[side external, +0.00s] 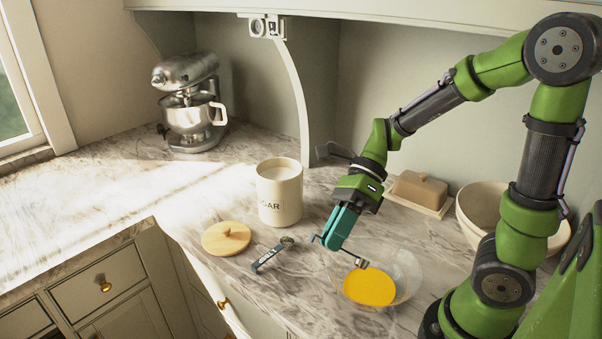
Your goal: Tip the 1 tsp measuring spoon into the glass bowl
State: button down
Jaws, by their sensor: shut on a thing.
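My gripper (334,240) is shut on the handle of a small measuring spoon, with its fingers pointing down. The spoon's metal head (361,263) sticks out to the right, over the glass bowl (407,266). The other end of the handle pokes out to the left of the fingers. I cannot read a size on this spoon, and I cannot tell what its head contains. The clear bowl stands on the counter with a yellow-orange content (370,288) in its bottom. A second, dark-handled measuring spoon (272,254) lies on the counter left of my gripper.
A white sugar canister (279,197) stands open behind, with a wooden lid (226,238) on the counter at its front left. A butter dish (419,190) and a cream bowl (486,213) are behind at right. A stand mixer (190,106) is at the back left. The left marble counter is clear.

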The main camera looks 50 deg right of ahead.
jog(key=shift+a, duration=0.1)
jog(key=a+h, duration=0.1)
jog(key=h, duration=0.1)
jog(key=a+f+h, duration=0.1)
jog(key=h, duration=0.1)
jog(key=shift+f+h, duration=0.1)
jog(key=shift+h, duration=0.2)
jog(key=shift+a, duration=0.1)
jog(key=shift+a+r+h, duration=0.2)
jog(key=shift+r+h, duration=0.05)
jog(key=shift+h, duration=0.6)
jog(key=shift+a+r+h, duration=0.25)
jog(key=shift+h, duration=0.55)
jog(key=shift+a+r+h, duration=0.2)
jog(key=shift+r+h, duration=0.05)
jog(key=shift+h, duration=0.6)
jog(key=shift+d, duration=0.15)
